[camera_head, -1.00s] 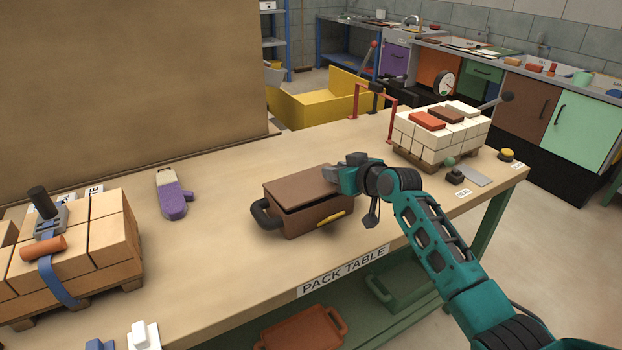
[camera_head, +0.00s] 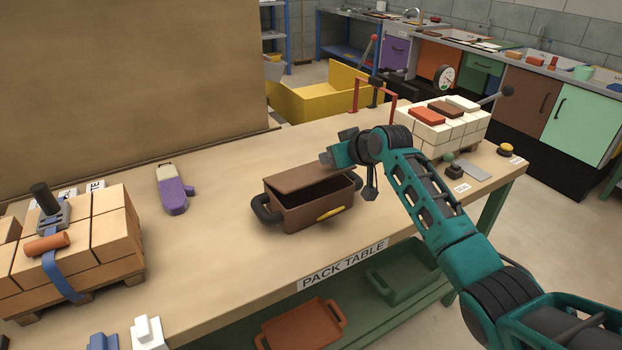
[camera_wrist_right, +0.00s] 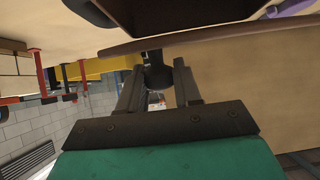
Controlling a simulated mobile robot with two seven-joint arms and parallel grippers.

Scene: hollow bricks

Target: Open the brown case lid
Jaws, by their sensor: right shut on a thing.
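The brown case (camera_head: 312,214) stands on the pack table with a black handle at its left end and a yellow piece on its front. Its brown lid (camera_head: 305,180) is tilted partly up, and a dark gap shows along the front and right. My right gripper (camera_head: 328,158) is at the raised edge of the lid, shut on it. In the right wrist view, my right gripper's fingers (camera_wrist_right: 157,88) are on either side of a dark knob (camera_wrist_right: 157,70) next to the lid's edge (camera_wrist_right: 195,38). The fingertips are partly hidden in the head view. My left gripper is not in view.
The pack table (camera_head: 225,255) is clear around the case. A pallet of white bricks (camera_head: 430,135) stands at right, behind my arm. A brown board (camera_head: 130,80) rises behind.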

